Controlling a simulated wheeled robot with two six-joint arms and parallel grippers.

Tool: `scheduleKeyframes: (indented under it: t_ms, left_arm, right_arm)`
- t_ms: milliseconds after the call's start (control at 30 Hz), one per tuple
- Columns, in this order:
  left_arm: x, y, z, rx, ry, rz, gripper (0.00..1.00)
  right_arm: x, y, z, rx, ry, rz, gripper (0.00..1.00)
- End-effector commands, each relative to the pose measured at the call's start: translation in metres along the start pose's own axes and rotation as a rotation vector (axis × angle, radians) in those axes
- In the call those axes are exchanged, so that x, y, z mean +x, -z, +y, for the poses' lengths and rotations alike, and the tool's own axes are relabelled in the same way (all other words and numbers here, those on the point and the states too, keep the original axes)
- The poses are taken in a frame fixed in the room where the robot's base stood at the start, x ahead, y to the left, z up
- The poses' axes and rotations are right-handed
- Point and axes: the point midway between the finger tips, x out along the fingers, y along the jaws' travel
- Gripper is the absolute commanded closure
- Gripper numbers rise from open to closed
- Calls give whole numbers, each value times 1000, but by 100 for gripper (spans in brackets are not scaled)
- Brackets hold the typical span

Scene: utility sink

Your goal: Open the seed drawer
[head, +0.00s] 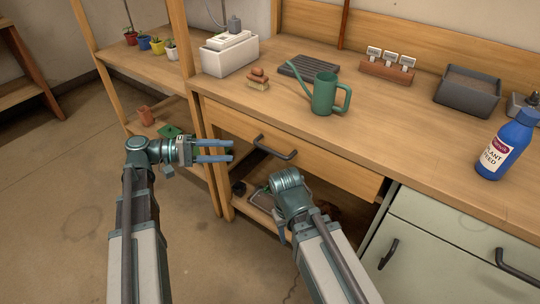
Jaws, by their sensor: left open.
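A wooden drawer front (315,157) with a dark bar handle (275,147) sits under the left part of the workbench top. It looks shut or nearly so. No label shows on it, so I cannot tell for certain that it is the seed drawer. My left gripper (231,150) is open and empty, its blue fingers pointing right toward the handle, apart from it and to its left. My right gripper (275,222) hangs below the drawer front, in front of the open lower shelf. Its wrist hides most of its fingers.
A pale green cabinet (440,235) stands right of the drawer. Floor at left is clear.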

Motion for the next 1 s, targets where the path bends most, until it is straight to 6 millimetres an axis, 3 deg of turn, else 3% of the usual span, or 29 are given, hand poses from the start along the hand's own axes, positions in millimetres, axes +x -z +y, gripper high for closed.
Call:
scheduleKeyframes:
  t_ms: [600, 800, 1000]
  left_arm:
    - [110, -1, -2, 0, 3, -4, 53]
    - [129, 0, -1, 0, 2, -1, 53]
    - [136, 0, -1, 0, 2, -1, 53]
  right_arm:
    - [16, 1, -1, -1, -3, 0, 50]
    - [18, 1, -1, -1, -3, 0, 50]
    - [18, 1, -1, -1, -4, 0, 50]
